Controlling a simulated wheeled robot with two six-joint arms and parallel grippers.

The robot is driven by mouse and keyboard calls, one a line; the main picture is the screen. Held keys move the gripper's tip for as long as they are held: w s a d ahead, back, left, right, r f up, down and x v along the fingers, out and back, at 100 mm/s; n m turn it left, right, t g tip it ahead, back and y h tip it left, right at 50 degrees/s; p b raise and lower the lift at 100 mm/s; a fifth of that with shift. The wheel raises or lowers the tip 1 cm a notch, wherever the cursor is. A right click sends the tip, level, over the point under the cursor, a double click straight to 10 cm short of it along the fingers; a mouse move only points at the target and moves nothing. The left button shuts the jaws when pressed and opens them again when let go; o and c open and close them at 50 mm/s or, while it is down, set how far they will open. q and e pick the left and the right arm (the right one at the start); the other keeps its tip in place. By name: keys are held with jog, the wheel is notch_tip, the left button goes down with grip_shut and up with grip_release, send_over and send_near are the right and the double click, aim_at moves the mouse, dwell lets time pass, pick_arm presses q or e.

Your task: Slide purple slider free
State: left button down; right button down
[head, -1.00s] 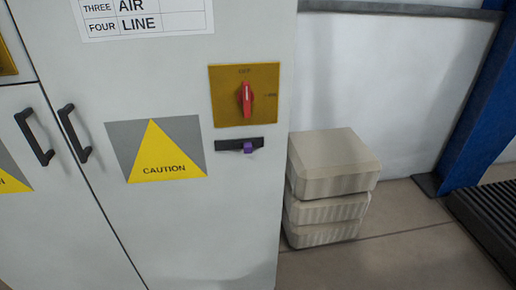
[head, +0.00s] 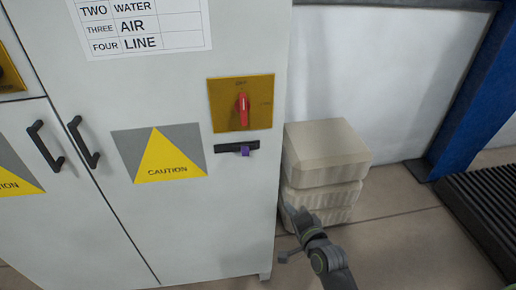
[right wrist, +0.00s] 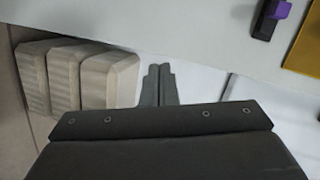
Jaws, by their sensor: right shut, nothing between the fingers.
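The purple slider (head: 245,151) is a small knob on a short black horizontal track (head: 228,148) on the white cabinet's front, under a gold plate with a red switch. It sits right of the track's middle. In the right wrist view the purple slider (right wrist: 276,9) and black track (right wrist: 265,28) show at the top right. My right gripper (head: 286,205) is at the lower right of the cabinet, below and right of the slider and apart from it. Its fingers (right wrist: 158,84) are together with nothing between them. My left gripper is not in view.
A red rotary switch (head: 243,108) on a gold plate (head: 222,105) is just above the track. Stacked beige boxes (head: 325,155) stand right of the cabinet, behind my right gripper. Black door handles (head: 84,143) stick out at the left.

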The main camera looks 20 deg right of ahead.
notch_tip(320, 180, up, 14)
jog(key=a+m+t+p, duration=0.1)
jog(key=m+t, duration=0.1)
jog(key=shift+a+f+t+y, duration=0.15)
jog(key=shift+a+t+y, duration=0.15)
jog(key=shift+y, duration=0.1)
jog(key=shift+w, duration=0.15)
jog(key=p, duration=0.3)
send_near(252, 147)
jog(key=w+d, duration=0.1)
jog(key=w, duration=0.1)
jog(key=w+d, duration=0.2)
jog(key=w, duration=0.1)
jog(key=shift+w+d, duration=0.1)
jog(key=shift+w, duration=0.25)
jog(key=a, duration=0.3)
jog(key=shift+a+p, duration=0.1)
jog(key=shift+p, duration=0.2)
jog(key=shift+a, duration=0.4)
jog(key=shift+f, duration=0.1)
